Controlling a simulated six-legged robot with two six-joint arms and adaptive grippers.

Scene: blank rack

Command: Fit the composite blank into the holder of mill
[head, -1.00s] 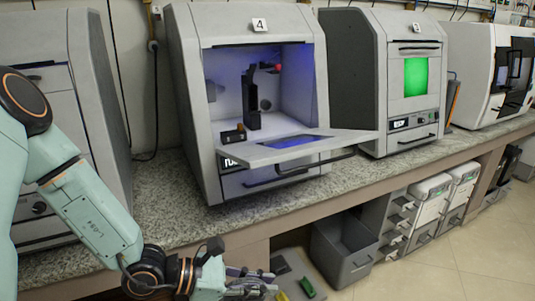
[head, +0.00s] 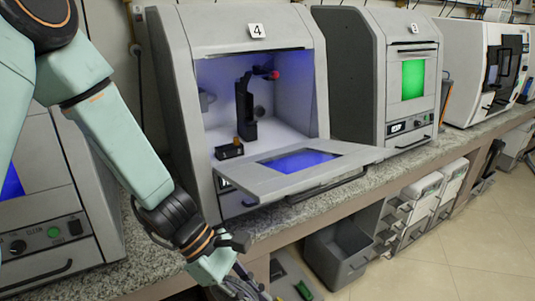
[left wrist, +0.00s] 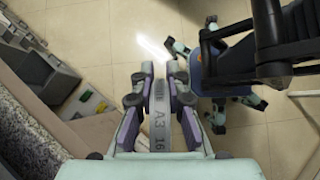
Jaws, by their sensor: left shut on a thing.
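My left gripper (left wrist: 158,105) is shut on the composite blank (left wrist: 157,114), a grey disc seen edge-on with "A3 16" printed on its rim. In the head view the left gripper (head: 246,287) is at the bottom edge, below and in front of the mill; the blank cannot be made out there. The mill (head: 188,115), marked 4, has its front door (head: 345,158) folded down and open. Inside, a black upright holder (head: 245,108) with a red knob (head: 274,75) stands in blue light. My right gripper is not in view.
A small black block (head: 229,151) sits on the mill floor, front left. Another machine (head: 370,60) with a green window stands to the right on the granite bench (head: 150,245). A grey bin (head: 345,250) and drawers are below the bench.

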